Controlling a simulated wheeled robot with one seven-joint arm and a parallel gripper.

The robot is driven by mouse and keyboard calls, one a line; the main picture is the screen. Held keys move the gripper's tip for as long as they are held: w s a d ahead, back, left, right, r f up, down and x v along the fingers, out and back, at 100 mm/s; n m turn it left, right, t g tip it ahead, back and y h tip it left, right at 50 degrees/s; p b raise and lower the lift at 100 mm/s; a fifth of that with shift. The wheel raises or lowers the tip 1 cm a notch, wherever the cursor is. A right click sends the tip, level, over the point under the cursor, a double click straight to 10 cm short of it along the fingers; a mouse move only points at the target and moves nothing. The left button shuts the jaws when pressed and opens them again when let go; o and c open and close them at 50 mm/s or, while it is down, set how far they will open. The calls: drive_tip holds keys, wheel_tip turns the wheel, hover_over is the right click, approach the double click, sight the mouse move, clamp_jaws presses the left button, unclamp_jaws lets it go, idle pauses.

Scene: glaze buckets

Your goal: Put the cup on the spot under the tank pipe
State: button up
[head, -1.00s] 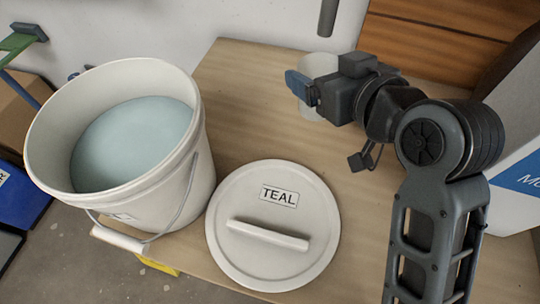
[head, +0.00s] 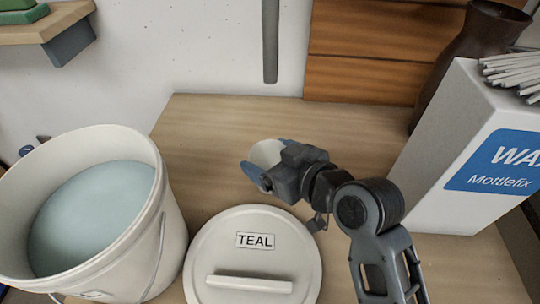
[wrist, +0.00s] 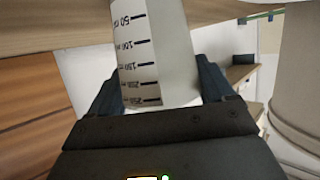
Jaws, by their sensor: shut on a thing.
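The cup (head: 265,152) is pale and mostly hidden behind my gripper in the head view. In the wrist view the cup (wrist: 155,50) is white with dark volume marks and sits between the two fingers. I cannot tell whether the cup touches the table. A grey pipe (head: 270,40) hangs in front of the wall, above and behind the cup. No tank and no marked spot show in the head view.
A white bucket (head: 150,255) of pale teal liquid stands at the left. A lid labelled TEAL (head: 215,260) lies in front of my gripper. A white box (head: 440,180) and a dark brown vase (head: 470,50) stand at the right. The table (head: 205,125) is bare below the pipe.

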drive_tip(key=shift+f, duration=0.15)
drive_tip(key=o, duration=0.9)
drive_tip(key=b+v, duration=0.1)
drive_tip(key=v, duration=1.1)
